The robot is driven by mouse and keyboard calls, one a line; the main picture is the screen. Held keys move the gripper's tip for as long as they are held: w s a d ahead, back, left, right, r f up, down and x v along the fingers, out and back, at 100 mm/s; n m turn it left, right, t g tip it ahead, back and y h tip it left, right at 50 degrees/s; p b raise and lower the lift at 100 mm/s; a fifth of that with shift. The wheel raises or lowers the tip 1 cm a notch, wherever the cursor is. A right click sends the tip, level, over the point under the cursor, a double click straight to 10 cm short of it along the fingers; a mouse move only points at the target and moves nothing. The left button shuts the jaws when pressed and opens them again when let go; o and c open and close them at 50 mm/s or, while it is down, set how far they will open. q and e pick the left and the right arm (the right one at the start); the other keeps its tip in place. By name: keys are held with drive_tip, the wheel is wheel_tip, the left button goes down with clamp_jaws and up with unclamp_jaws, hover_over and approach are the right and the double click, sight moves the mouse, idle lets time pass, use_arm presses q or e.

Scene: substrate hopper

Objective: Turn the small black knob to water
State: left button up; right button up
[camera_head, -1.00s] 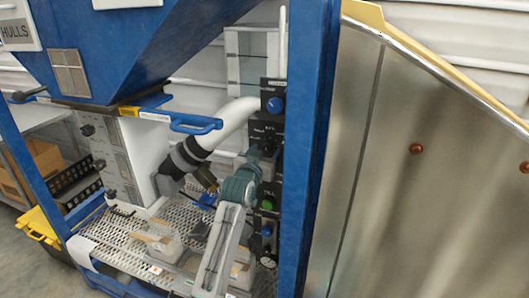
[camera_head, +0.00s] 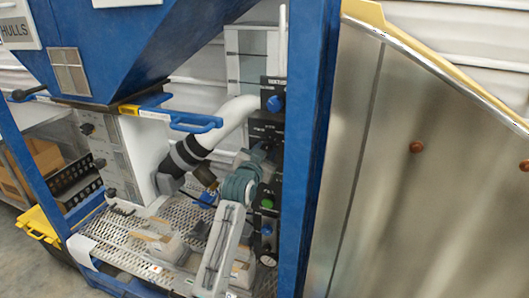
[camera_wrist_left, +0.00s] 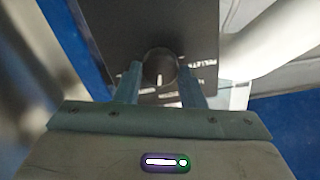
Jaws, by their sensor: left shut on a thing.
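The small black knob (camera_wrist_left: 160,66) is on a dark panel (camera_wrist_left: 120,25) in the left wrist view. White label text lies around it, too blurred to read. My left gripper (camera_wrist_left: 160,80) has one finger on each side of the knob and is shut on it. In the head view my left gripper (camera_head: 262,160) is at the middle of the black control panel (camera_head: 272,128), and it hides the knob there. My right gripper is not in view.
A blue knob (camera_head: 275,103) sits above on the panel and a green button (camera_head: 267,203) below. A blue frame post (camera_head: 310,150) stands just right of the panel. A white pipe (camera_head: 235,117) and a blue handle (camera_head: 195,123) are to the left.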

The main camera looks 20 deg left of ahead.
use_arm(q)
drive_tip(key=shift+m, duration=2.3)
drive_tip(key=o, duration=1)
drive_tip(key=shift+s, duration=0.1)
drive_tip(key=shift+s+f+b, duration=0.15)
drive_tip(key=shift+s+b, duration=0.2)
drive_tip(key=shift+s+a+b, duration=0.15)
drive_tip(key=shift+s+b, duration=1.7)
drive_tip(key=shift+s, duration=3.15)
